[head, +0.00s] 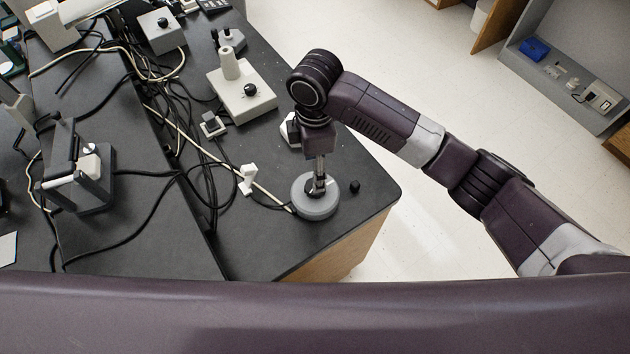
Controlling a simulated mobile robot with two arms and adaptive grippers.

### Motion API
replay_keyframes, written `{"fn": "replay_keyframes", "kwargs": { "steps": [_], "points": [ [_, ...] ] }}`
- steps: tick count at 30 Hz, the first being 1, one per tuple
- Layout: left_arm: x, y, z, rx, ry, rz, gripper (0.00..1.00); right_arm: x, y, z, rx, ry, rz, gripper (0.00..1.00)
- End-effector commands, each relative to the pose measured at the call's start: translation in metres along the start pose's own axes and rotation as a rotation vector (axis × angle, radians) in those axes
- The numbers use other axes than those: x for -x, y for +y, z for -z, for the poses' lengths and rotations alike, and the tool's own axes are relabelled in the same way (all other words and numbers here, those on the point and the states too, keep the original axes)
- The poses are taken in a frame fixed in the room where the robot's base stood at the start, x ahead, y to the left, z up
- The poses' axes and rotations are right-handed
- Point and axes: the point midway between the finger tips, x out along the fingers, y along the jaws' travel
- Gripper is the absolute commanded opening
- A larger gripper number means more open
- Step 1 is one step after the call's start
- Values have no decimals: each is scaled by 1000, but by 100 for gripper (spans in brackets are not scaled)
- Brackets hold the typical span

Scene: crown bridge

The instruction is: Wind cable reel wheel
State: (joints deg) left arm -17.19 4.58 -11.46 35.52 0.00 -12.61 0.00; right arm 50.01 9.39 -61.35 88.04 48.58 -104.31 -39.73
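The cable reel wheel (316,207) is a round grey disc lying flat on the black bench near its front right corner. A small dark knob (355,186) shows just to the right of the disc; I cannot tell whether it is joined to it. A pale cable runs to the disc's left side. My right gripper (317,187) points straight down over the middle of the wheel, at or just above its dark hub. Its fingers are small and partly merge with the hub, so its grip is unclear. My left gripper is not in view.
A pale box with a black knob (246,97) and a small white plug (247,179) stand on the bench (255,243). Tangled black cables (195,130) lie left of the wheel. A black and grey device (78,180) sits farther left. Open floor (440,220) lies right of the bench.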

Motion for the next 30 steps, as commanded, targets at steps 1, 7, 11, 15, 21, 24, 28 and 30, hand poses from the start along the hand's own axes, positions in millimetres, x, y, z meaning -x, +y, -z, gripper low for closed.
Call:
{"fn": "replay_keyframes", "kwargs": {
  "steps": [1, 7, 11, 15, 21, 24, 28, 30],
  "points": [
    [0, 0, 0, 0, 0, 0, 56, 0, 2, -2, 5, -8, 2, 56],
    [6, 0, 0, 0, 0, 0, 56, -21, 0, -3, 6, -10, 7, 56],
    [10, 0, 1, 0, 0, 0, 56, -43, 0, -3, 6, -10, 7, 56],
    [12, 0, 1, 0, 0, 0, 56, -62, 1, -3, 6, -10, 4, 56],
    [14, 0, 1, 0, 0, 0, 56, -76, 1, -3, 8, -9, 2, 56],
    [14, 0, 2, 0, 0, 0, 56, -77, 1, -3, 7, -9, 1, 56],
    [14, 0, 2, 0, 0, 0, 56, -77, 1, -3, 7, -9, 1, 56],
    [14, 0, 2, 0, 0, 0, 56, -76, 1, -3, 7, -9, 1, 49]
  ]
}}
